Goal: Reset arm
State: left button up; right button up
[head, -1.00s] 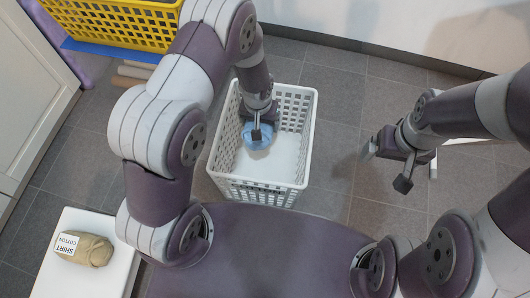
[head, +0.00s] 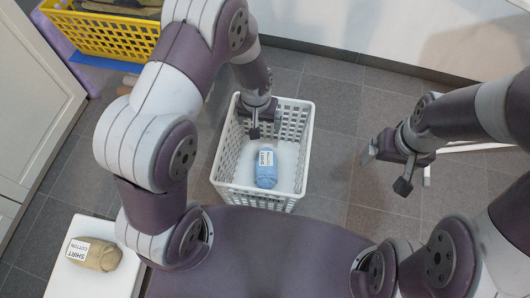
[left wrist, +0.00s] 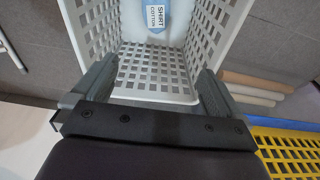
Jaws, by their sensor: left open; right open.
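My left gripper (head: 258,117) is open and empty over the far part of the white basket (head: 303,150). A rolled blue shirt (head: 266,176) with a white label lies on the basket floor, nearer to me than the gripper and apart from it. In the left wrist view the open fingers (left wrist: 152,92) frame the basket wall (left wrist: 150,78), and the blue shirt (left wrist: 160,18) shows at the top edge. My right gripper (head: 388,165) is open and empty to the right of the basket, above the floor.
A tan rolled shirt (head: 100,255) with a label lies on a white surface (head: 62,280) at the lower left. A yellow crate (head: 100,36) stands at the back left. White cabinet doors (head: 35,100) line the left side. Tiled floor (head: 335,195) is clear right of the basket.

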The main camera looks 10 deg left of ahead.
pick_arm(q)
notch_tip(320, 180, up, 3)
jog(key=shift+s+f+p, duration=0.15)
jog(key=shift+p, duration=0.15)
